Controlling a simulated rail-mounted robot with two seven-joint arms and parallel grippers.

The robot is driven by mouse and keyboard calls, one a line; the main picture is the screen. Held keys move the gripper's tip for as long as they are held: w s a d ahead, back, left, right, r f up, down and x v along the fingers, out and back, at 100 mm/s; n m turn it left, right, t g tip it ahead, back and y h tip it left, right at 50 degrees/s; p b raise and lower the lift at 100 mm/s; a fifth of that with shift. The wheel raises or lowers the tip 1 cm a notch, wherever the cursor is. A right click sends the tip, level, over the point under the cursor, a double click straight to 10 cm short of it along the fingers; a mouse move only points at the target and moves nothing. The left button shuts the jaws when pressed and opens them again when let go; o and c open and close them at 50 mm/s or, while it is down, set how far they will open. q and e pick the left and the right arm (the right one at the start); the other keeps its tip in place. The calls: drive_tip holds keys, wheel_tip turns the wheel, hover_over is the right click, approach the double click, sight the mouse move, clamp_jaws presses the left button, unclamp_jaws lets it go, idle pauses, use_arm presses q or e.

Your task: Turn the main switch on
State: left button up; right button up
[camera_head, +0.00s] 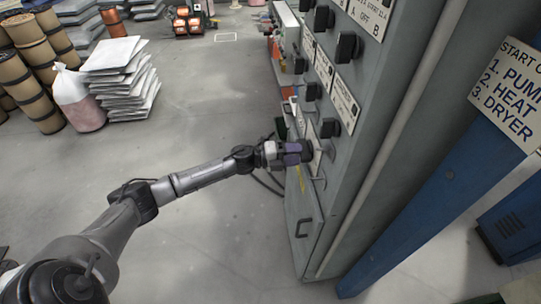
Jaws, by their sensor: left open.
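A grey control cabinet (385,85) stands at the right with several black rotary switches and white label plates on its front. One black switch (348,47) is high on the panel, and another black switch (329,127) is lower, just above and right of my gripper. I cannot read which switch is the main one. My left gripper (300,152) is open, close against the lower panel beside a white label plate. Its fingers cover part of the panel, and whether they touch a switch cannot be told. My right gripper is not in view.
The floor between is clear.

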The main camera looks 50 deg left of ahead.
use_arm(q)
drive_tip(key=p+v, duration=0.1)
drive_tip(key=v, duration=1)
drive_tip(key=shift+s+a, duration=0.2)
